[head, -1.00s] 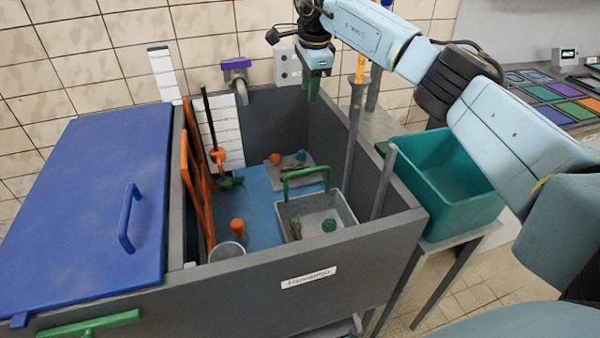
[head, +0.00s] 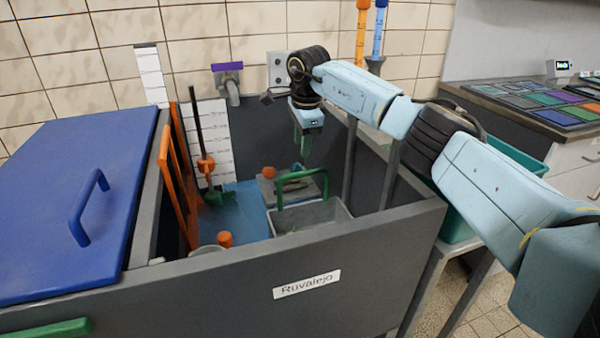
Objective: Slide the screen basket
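The screen basket (head: 335,217) is a grey tray-like basket with a green arched handle (head: 302,181). It sits inside the grey tank, towards the right, partly hidden by the front wall. My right gripper (head: 303,150) points down over the tank, above and behind the handle, and looks apart from it. Its fingers are seen edge-on, so I cannot tell whether they are open or shut. My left gripper is out of view.
The grey tank (head: 250,280) has a high front wall. A blue lid (head: 50,200) with a handle covers the left. An orange frame (head: 178,185) and a green-bladed tool (head: 220,197) stand inside. A teal bin (head: 458,222) is outside right, partly behind my arm.

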